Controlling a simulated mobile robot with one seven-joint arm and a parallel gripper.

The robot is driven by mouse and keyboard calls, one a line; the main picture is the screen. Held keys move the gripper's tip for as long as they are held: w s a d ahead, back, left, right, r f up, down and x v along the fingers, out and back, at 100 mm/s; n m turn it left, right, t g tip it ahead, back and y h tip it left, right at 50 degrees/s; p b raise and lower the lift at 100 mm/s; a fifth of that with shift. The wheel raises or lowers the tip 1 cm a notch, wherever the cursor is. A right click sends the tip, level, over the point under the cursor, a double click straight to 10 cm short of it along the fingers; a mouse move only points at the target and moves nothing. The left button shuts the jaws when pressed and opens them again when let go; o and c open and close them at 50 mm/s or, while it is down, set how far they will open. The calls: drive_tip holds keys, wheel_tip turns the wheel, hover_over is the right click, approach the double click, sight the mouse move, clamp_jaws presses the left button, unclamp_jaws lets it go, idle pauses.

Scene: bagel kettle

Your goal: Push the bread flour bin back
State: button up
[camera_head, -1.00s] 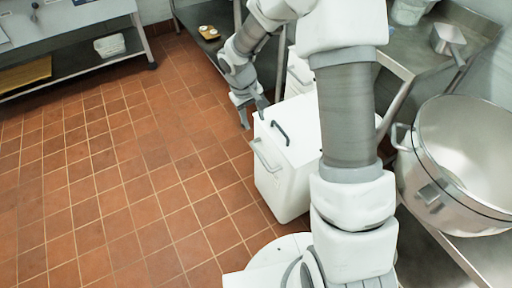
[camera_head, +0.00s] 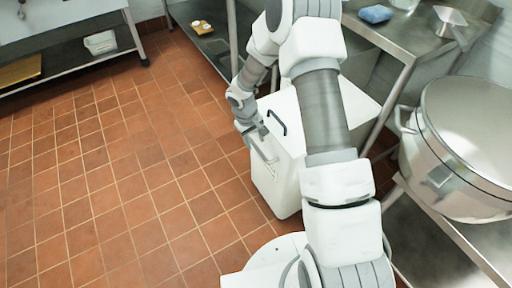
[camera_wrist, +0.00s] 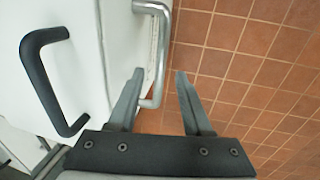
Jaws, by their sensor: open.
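The white bin (camera_head: 283,180) stands on the tiled floor, partly hidden behind my arm. It has a dark handle (camera_head: 277,122) on its lid and a metal bar handle (camera_head: 263,151) on its front face. My gripper (camera_head: 262,134) is at the upper front edge of the bin, close to the bar handle. In the wrist view, my gripper (camera_wrist: 156,75) is open, with the metal bar handle (camera_wrist: 158,45) between its two fingers. The dark lid handle (camera_wrist: 42,75) is to the left there. I cannot tell whether a finger touches the bar. No label shows on the bin.
A large steel kettle (camera_head: 465,150) stands at the right on a metal shelf. A steel table (camera_head: 405,42) with a blue item (camera_head: 375,14) is behind the bin. A low shelf (camera_head: 70,65) is at the back left. The tiled floor (camera_head: 110,190) on the left is clear.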

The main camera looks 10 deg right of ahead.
drive_tip(key=shift+w+d+f, duration=0.1)
drive_tip(key=shift+d+f, duration=0.05)
drive_tip(key=shift+f, duration=0.55)
drive_tip(key=shift+d+f, duration=0.15)
drive_tip(key=shift+f, duration=0.55)
drive_tip(key=shift+c, duration=0.2)
clamp_jaws()
